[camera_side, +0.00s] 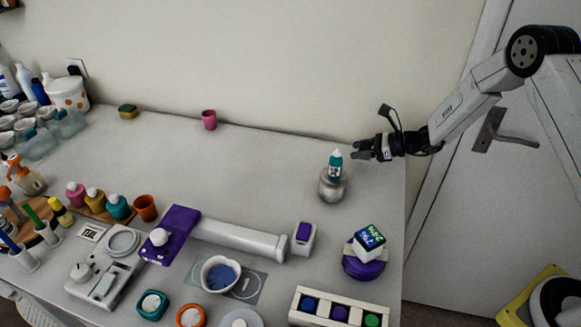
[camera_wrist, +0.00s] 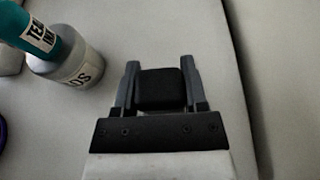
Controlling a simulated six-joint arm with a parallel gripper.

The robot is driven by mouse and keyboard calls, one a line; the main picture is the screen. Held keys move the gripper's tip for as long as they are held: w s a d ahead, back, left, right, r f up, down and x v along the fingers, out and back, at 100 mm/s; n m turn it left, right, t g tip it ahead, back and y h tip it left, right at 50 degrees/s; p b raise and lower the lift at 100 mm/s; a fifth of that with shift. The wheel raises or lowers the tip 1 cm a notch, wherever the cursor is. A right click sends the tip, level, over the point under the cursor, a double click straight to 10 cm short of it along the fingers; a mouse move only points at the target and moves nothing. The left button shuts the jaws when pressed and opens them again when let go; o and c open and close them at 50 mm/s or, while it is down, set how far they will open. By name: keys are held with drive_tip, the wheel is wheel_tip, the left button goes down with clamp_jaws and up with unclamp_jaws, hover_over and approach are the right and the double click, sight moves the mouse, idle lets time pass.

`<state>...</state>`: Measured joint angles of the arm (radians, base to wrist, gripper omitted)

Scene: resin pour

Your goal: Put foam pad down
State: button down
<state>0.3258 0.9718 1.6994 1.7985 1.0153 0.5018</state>
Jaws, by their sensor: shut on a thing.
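My gripper (camera_side: 362,150) is at the right end of the table, above the surface and near the back edge. In the wrist view my gripper (camera_wrist: 160,72) is shut on a small black block, which I take to be the foam pad (camera_wrist: 160,90). The pad sits between the two fingers. In the side view I cannot make the pad out apart from the dark fingers. In the wrist view the surface beyond the fingertips is plain grey and bare.
A white block with a lit display (camera_side: 369,241) is nearer the front. The back middle of the table (camera_side: 265,160) is clear.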

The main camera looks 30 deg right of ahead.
drive_tip(key=shift+w+f, duration=0.1)
drive_tip(key=shift+f, duration=1.5)
drive_tip(key=shift+f, duration=0.1)
drive_tip(key=shift+c, duration=0.7)
unclamp_jaws()
drive_tip(key=shift+d+r, duration=0.1)
drive_tip(key=shift+r, duration=0.1)
drive_tip(key=v, duration=1.2)
drive_tip(key=shift+f, duration=0.15)
